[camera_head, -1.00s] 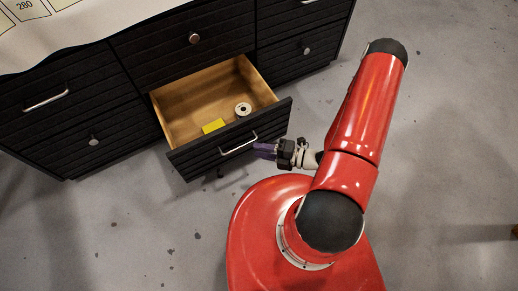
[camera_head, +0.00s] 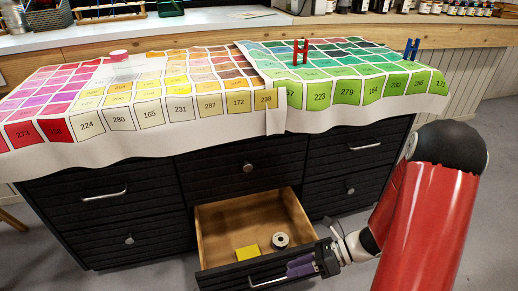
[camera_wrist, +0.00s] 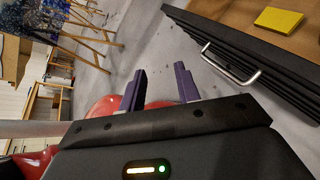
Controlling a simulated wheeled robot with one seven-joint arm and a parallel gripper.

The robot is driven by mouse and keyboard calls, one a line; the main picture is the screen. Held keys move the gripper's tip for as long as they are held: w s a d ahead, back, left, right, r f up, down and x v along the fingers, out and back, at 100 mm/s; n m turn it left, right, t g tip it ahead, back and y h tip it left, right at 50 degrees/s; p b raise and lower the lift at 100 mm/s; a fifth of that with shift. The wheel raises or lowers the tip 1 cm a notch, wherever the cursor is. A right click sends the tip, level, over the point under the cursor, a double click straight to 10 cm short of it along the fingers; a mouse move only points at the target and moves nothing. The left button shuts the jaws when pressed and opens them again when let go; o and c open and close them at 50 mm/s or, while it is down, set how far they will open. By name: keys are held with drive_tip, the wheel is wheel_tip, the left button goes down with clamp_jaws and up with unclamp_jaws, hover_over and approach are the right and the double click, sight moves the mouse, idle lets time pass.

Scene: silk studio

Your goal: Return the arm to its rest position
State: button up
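My red arm (camera_head: 425,225) reaches down at the right of the head view. My gripper (camera_head: 300,266) has purple fingers and is in front of the open drawer's right side, by its front panel. In the wrist view my gripper (camera_wrist: 160,88) has its two purple fingers apart with nothing between them. The drawer front and its metal handle (camera_wrist: 232,66) are to the right of the fingers, apart from them. The open drawer (camera_head: 212,236) has a bare wood inside. It holds a yellow block (camera_head: 248,252) and a white spool-like ring (camera_head: 280,240).
The black cabinet (camera_head: 110,232) has other drawers, which are shut. A colour-chart cloth (camera_head: 200,128) covers its top, bearing a red-topped container (camera_head: 120,62), a red clip (camera_head: 300,52) and a blue clip (camera_head: 411,48). A counter with bottles (camera_head: 425,7) runs behind.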

drive_tip(key=s+d+r+n+t+h, duration=0.1)
drive_tip(key=r+n+h, duration=0.3)
drive_tip(key=r+n, duration=0.4)
drive_tip(key=s+d+r+n+t+h+p, duration=0.1)
drive_tip(key=s+d+r+n+t+h, duration=0.1)
drive_tip(key=r+n, duration=0.6)
drive_tip(key=s+d+r+n+t+h, duration=0.2)
drive_tip(key=s+r+n+h, duration=0.3)
drive_tip(key=r, duration=0.5)
drive_tip(key=n+t+h, duration=0.1)
drive_tip(key=n+h, duration=0.1)
drive_tip(key=n, duration=0.1)
drive_tip(key=shift+n+t+p, duration=0.3)
drive_tip(key=shift+t+p, duration=0.05)
drive_tip(key=shift+t, duration=0.05)
